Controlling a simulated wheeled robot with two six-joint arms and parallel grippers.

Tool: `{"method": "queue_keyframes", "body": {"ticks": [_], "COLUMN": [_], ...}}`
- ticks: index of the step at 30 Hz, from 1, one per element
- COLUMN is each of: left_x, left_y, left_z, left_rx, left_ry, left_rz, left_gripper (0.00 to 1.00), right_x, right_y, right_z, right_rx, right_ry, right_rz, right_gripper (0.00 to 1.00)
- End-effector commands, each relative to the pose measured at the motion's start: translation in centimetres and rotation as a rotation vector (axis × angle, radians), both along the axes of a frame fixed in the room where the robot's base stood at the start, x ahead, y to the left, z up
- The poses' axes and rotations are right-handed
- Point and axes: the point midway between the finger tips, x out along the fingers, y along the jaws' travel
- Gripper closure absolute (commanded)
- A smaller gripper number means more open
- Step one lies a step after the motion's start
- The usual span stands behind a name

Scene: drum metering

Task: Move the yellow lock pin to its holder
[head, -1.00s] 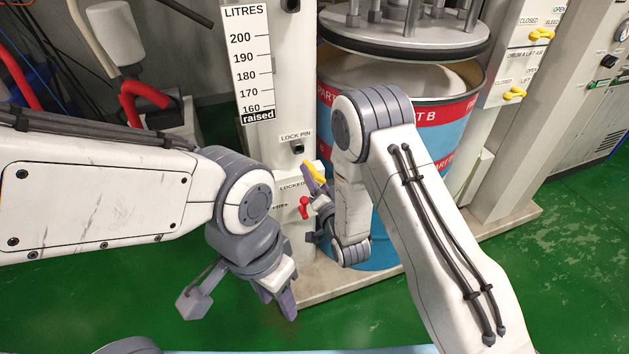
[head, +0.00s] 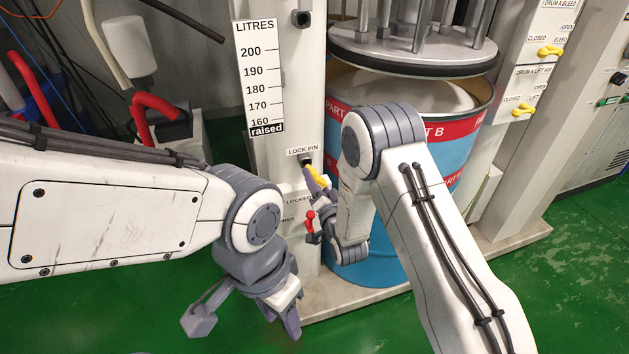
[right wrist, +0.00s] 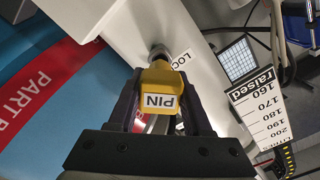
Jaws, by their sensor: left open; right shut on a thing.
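The yellow lock pin (head: 315,176), with a "PIN" label on its end in the right wrist view (right wrist: 160,98), is held between the fingers of my right gripper (head: 322,185). My right gripper is shut on it in front of the white column. The holder (head: 305,160) is a dark socket under the "LOCK PIN" label; in the right wrist view its round collar (right wrist: 159,51) lies right beyond the pin. The pin's far end is hidden, so I cannot tell whether it is inside the socket. My left gripper (head: 288,318) is open and empty, low over the floor.
A red lever (head: 310,220) sits below the pin, beside the "LOCKED" and "FREE" labels. A blue and red drum (head: 380,268) stands right behind my right arm. The litres scale (head: 258,75) is on the column above. Green floor lies open at the right.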

Motion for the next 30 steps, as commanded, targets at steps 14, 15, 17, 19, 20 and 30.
{"method": "queue_keyframes", "body": {"ticks": [14, 15, 17, 19, 20, 30], "left_x": [0.00, 0.00, 0.00, 0.00, 0.00, 0.00], "left_y": [0.00, 0.00, 0.00, 0.00, 0.00, 0.00], "left_z": [-0.42, -0.40, -0.39, -0.39, -0.39, -0.74], "left_rx": [0.000, 0.000, 0.000, 0.000, 0.000, 0.000], "left_ry": [0.000, 0.000, 0.000, 0.000, 0.000, 0.000], "left_rz": [0.000, 0.000, 0.000, 0.000, 0.000, 0.000], "left_gripper": [0.56, 0.56, 0.56, 0.56, 0.56, 0.56], "right_x": [0.00, -0.01, -0.01, -0.01, -0.01, 0.00], "right_y": [0.01, 0.02, 0.02, 0.02, 0.02, 0.01], "right_z": [0.06, 0.06, 0.06, 0.06, 0.06, -0.04], "right_rx": [0.000, 0.000, 0.000, 0.000, 0.000, 0.000], "right_ry": [-0.001, -0.001, -0.001, -0.001, -0.001, -0.001], "right_rz": [0.000, 0.000, 0.000, 0.000, 0.000, 0.000], "right_gripper": [1.00, 1.00, 1.00, 1.00, 1.00, 1.00]}}
